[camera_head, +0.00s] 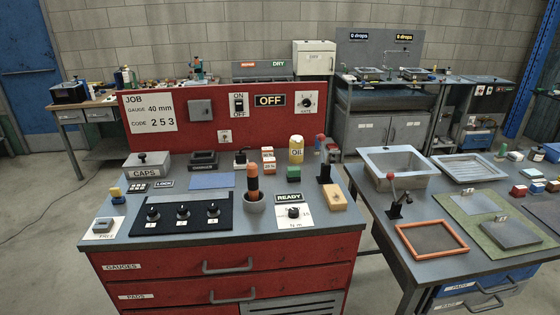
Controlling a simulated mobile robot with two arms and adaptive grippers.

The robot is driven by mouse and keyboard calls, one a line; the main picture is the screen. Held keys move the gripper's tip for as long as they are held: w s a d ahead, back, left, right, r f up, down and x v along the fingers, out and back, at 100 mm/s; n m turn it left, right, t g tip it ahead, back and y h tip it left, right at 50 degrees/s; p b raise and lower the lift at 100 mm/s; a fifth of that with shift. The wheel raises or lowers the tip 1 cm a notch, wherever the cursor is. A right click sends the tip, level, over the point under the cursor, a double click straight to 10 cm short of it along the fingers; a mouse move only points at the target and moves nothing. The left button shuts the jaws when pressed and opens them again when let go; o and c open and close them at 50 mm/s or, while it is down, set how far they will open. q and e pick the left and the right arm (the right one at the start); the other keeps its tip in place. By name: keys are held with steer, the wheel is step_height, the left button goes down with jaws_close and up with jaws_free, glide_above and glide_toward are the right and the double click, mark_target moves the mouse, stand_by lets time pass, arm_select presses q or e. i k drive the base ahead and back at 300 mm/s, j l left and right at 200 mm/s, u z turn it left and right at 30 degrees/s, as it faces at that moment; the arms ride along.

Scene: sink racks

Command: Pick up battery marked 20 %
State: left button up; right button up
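No marking of 20 % can be read, so I cannot tell which thing is the battery. Neither of my grippers is in view.
The right table has a sink (397,160) and an orange-framed tray (432,239). A floor gap separates them.

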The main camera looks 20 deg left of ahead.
mark_target(268, 163)
steer(key=i+l+u, duration=0.25)
steer(key=i, duration=0.35)
steer(key=i+l+u, duration=0.3)
steer(key=i+l, duration=0.15)
steer(key=i, duration=0.1)
